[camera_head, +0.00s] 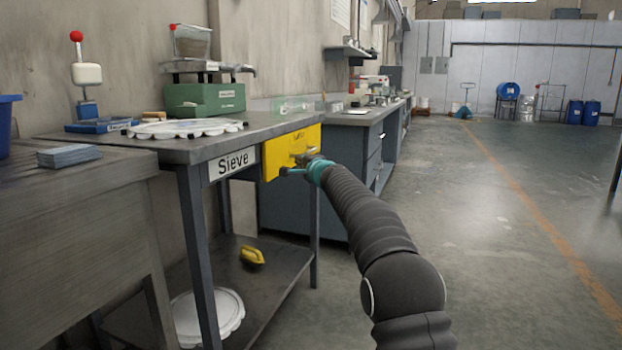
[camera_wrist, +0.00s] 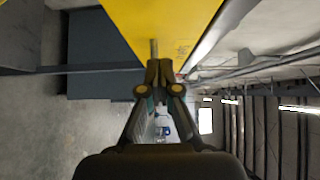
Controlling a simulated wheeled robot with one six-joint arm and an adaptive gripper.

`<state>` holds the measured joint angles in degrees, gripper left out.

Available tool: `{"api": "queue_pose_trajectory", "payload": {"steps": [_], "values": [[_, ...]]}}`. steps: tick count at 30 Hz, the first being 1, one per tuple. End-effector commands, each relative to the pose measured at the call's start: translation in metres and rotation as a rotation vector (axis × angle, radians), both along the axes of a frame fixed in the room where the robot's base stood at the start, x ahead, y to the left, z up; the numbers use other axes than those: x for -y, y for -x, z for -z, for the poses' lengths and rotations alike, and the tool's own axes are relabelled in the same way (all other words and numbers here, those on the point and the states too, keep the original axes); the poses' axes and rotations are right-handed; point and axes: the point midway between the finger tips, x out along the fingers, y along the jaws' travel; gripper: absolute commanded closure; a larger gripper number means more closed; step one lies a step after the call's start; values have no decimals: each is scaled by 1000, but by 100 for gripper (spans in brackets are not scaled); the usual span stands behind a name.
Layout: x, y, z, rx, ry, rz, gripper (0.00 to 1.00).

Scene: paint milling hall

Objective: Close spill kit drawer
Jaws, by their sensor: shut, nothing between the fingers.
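The yellow drawer front (camera_head: 283,150) is at the right end of the sieve table, just under its top. It also fills the top of the wrist view (camera_wrist: 190,20). A small metal handle bar (camera_wrist: 154,47) sticks out from it. My gripper (camera_head: 300,165) is at the yellow front, by the handle, with its fingers together. In the wrist view its fingertips (camera_wrist: 160,66) meet close to the bar, with nothing seen between them. I cannot tell whether they touch the bar or the front. How far the drawer stands out is unclear, and its inside is hidden.
The sieve table (camera_head: 160,150) holds a green scale (camera_head: 205,98) and a white scalloped ring (camera_head: 185,128). A yellow-handled item (camera_head: 252,257) and a white lid (camera_head: 215,318) are on its lower shelf. The floor at right is clear.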

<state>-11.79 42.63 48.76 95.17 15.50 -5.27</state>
Motion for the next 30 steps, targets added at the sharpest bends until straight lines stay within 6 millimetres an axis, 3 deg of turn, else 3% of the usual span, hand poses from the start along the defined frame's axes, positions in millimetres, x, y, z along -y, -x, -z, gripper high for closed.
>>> {"api": "queue_pose_trajectory", "payload": {"steps": [15, 23, 26, 29, 30], "values": [[29, 55, -1, -1, 0, 1, 100], [35, 67, -1, -4, -10, 0, 100], [28, 72, 0, -7, -16, -37, 100], [18, 79, 30, -39, 54, -94, 100], [13, 84, 51, -64, 95, -126, 100]]}}
